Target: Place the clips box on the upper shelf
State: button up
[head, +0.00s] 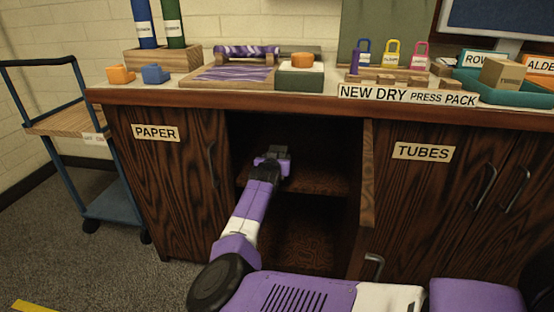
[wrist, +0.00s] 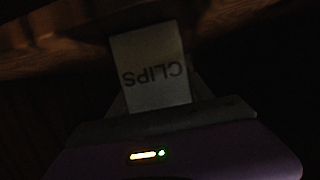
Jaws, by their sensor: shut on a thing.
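The clips box (wrist: 152,62) is a pale box marked CLIPS, upside down in the wrist view. My gripper (head: 272,161) is shut on it, inside the open middle bay of the cabinet. In the head view the box is hard to make out from the dark gripper. The upper shelf (head: 322,178) is a brown board across that bay, and my gripper is at or just above its level on the left. I cannot tell whether the box touches the shelf. A wooden edge (wrist: 50,52) shows behind the box in the wrist view.
The bay is dark, with a lower space (head: 300,235) under the shelf. The PAPER door (head: 160,170) bounds it on the left and an open door edge (head: 367,175) on the right. The countertop edge (head: 290,103) runs above. The visible shelf to the right looks clear.

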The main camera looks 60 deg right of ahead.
jog(key=o, duration=1.6)
jog(key=shift+r+p, duration=0.3)
jog(key=shift+p, duration=0.1)
jog(key=p+v, duration=0.3)
jog(key=v, duration=0.9)
jog(key=shift+f+p, duration=0.15)
jog(key=shift+p, duration=0.15)
jog(key=shift+w+a, duration=0.1)
jog(key=shift+a, duration=0.05)
